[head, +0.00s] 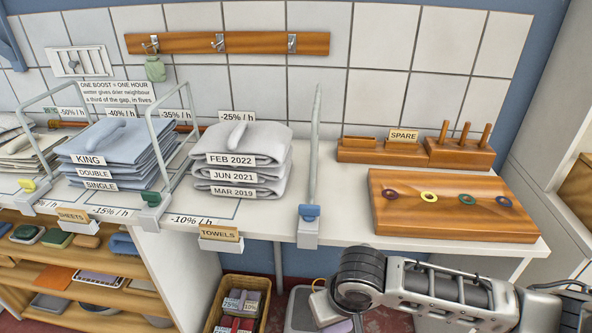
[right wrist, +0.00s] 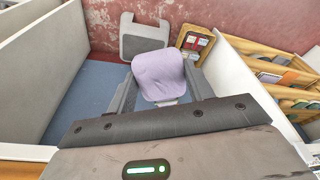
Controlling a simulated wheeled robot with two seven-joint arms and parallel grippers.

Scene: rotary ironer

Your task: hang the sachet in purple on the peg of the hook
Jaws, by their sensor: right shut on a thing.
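The purple sachet (right wrist: 160,75) is between the fingers of my right gripper (right wrist: 163,95) in the right wrist view, and the gripper is shut on it. In the head view my right gripper (head: 328,308) is low at the bottom edge, in front of the counter; a bit of purple (head: 340,326) shows below it and a small tan loop above it. A wooden rail (head: 268,43) on the tiled wall carries three metal hooks: left (head: 151,45), middle (head: 218,42) and right (head: 292,43). A green sachet (head: 155,69) hangs at the left hook. My left gripper is out of view.
Folded linen stacks (head: 240,160) stand on the counter between grey wire dividers (head: 315,140). A wooden board with coloured rings (head: 450,222) and a block with upright pegs (head: 460,152) stand on the right. A basket (head: 238,305) is below. The wall before the middle and right hooks is clear.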

